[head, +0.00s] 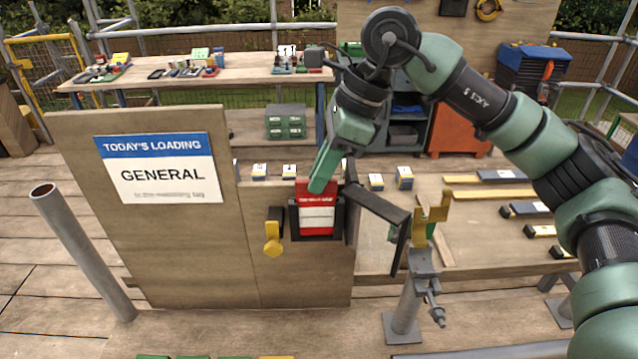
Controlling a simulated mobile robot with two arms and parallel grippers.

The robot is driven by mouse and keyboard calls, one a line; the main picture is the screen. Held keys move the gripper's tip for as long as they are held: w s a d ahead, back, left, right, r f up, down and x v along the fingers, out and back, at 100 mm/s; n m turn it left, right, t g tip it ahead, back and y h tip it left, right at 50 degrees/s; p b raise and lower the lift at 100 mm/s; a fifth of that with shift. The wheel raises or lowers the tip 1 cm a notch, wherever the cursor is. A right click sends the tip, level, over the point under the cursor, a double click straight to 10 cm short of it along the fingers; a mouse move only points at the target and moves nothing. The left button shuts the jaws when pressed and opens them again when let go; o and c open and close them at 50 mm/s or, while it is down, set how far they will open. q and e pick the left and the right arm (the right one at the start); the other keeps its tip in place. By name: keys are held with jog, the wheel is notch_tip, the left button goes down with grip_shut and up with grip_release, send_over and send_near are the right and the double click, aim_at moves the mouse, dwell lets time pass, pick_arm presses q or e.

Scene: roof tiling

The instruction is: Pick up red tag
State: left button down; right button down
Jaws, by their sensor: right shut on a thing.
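The red tag (317,225) stands upright in a black holder (294,221) on the wooden board (190,255). It is red with pale bands across its face. My right gripper (318,188) comes down from above and is shut on the tag's top edge. Its green fingers cover part of that edge. The lower part of the tag still sits within the holder's frame. My left gripper is not in view.
A black bracket (380,205) and a grey stand with a yellow fork (432,215) are close on the right. A sign (160,170) reads "GENERAL". A grey pipe (80,250) leans at left.

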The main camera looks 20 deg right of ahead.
notch_tip(320, 180, up, 20)
jog(key=b, duration=0.1)
dwell(0.5)
jog(key=shift+f, duration=0.2)
dwell(1.5)
